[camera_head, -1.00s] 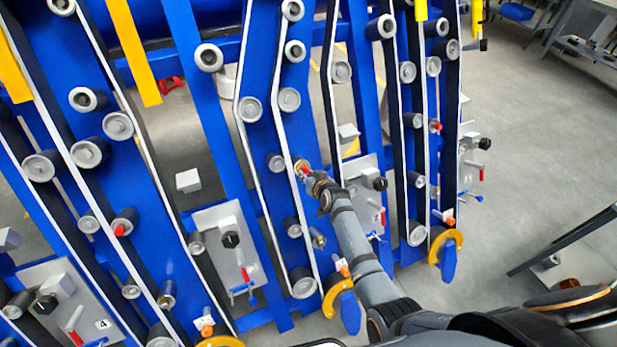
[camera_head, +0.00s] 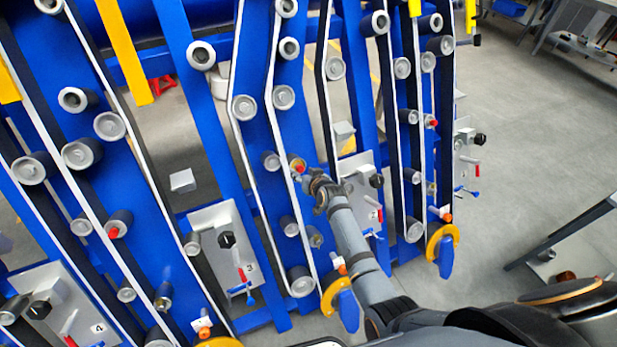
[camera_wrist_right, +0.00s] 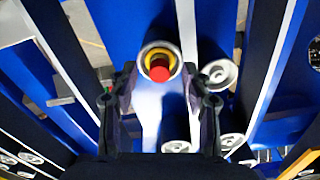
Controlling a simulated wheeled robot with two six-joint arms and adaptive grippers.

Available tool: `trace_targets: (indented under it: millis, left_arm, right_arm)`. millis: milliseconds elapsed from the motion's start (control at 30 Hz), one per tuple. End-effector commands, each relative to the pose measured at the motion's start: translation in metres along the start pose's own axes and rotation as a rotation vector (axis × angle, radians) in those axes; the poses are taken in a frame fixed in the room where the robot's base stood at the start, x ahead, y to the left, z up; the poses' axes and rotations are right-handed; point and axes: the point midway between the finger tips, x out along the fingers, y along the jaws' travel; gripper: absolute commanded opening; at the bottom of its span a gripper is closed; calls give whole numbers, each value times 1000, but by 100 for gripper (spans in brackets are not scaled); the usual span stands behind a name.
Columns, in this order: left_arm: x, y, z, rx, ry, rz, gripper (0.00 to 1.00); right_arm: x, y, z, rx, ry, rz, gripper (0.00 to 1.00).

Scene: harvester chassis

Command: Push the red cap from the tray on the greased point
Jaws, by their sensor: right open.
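A red cap (camera_head: 298,169) sits at a brass-yellow ring (camera_wrist_right: 158,54) on the end of a grey round fitting on the blue chassis. In the right wrist view the red cap (camera_wrist_right: 160,71) lies between and just beyond my fingertips, with a gap on both sides. My right gripper (camera_head: 308,178) is open and empty, close in front of the cap. How deep the cap is seated cannot be told. My left gripper is not in view. I cannot make out the tray clearly.
Several rollers with white-edged belts run along the chassis. Other red caps show at left (camera_head: 113,232) and right (camera_head: 432,123). A grey panel (camera_head: 215,225) with a knob and levers stands left of my arm. Open floor (camera_head: 530,150) lies at right.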

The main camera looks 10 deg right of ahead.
Motion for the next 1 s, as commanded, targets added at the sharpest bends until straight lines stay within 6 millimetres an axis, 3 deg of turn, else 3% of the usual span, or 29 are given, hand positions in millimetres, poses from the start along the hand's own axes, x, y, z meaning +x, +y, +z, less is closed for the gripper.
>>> trace_targets:
  millis: [300, 500, 1000]
  left_arm:
    - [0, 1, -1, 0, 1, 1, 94]
    - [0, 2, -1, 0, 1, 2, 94]
    - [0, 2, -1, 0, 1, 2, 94]
  right_arm:
    - [-69, 0, 1, 1, 0, 1, 49]
    - [-102, 0, 1, 1, -1, 0, 49]
    - [-110, 0, 0, 0, 0, 0, 49]
